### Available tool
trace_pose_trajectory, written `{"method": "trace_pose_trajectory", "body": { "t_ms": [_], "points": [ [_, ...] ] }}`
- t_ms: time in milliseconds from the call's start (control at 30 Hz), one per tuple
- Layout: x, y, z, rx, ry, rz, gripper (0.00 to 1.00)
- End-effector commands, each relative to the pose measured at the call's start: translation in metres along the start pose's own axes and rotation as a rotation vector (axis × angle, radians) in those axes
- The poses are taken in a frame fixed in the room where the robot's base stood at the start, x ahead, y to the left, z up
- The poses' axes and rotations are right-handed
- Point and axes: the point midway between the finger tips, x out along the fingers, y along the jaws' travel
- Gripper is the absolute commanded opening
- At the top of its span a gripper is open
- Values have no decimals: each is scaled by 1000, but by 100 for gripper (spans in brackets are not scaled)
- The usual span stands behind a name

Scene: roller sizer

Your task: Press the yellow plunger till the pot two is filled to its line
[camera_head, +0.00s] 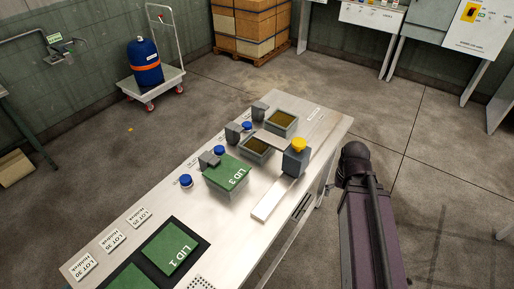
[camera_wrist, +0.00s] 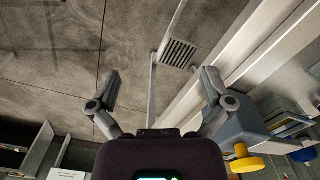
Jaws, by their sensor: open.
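The yellow plunger (camera_head: 299,144) stands on top of a blue-grey block (camera_head: 295,162) at the table's right edge. It also shows at the lower right of the wrist view (camera_wrist: 247,164). Beside the block is an open square pot (camera_head: 257,149) with brownish contents, partly covered by a grey plate. A second open pot (camera_head: 282,123) with brownish contents is farther back. A nearer pot wears a green lid marked LID 3 (camera_head: 228,173). I cannot read which pot is two, nor see a fill line. My gripper (camera_wrist: 159,76) is open and empty, apart from the plunger.
The metal table (camera_head: 150,190) carries blue knobs (camera_head: 186,181), lot cards (camera_head: 112,240) and a loose lid marked LID 1 (camera_head: 170,248). A pale strip (camera_head: 272,200) lies before the block. A trolley with a blue drum (camera_head: 145,60) stands behind.

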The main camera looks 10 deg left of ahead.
Motion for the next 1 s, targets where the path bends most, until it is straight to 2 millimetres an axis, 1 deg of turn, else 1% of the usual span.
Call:
{"method": "trace_pose_trajectory", "body": {
  "t_ms": [167, 267, 300, 367, 400, 467, 500, 533, 667, 1000],
  "points": [
    [0, 0, 0, 0, 0, 0, 100],
    [0, 0, 0, 0, 0, 0, 73],
    [-1, 0, -1, 1, 0, 0, 61],
    [-3, -1, -2, 3, 0, 0, 44],
    [-4, -2, -4, 5, 0, 0, 32],
    [-7, -3, -6, 10, 0, 0, 14],
    [-10, -4, -9, 14, 0, 0, 2],
    [-12, -5, -11, 17, 0, 0, 0],
    [-26, -12, -23, 42, 0, 0, 0],
    [-72, -38, -68, 139, 0, 0, 0]
  ]
}}
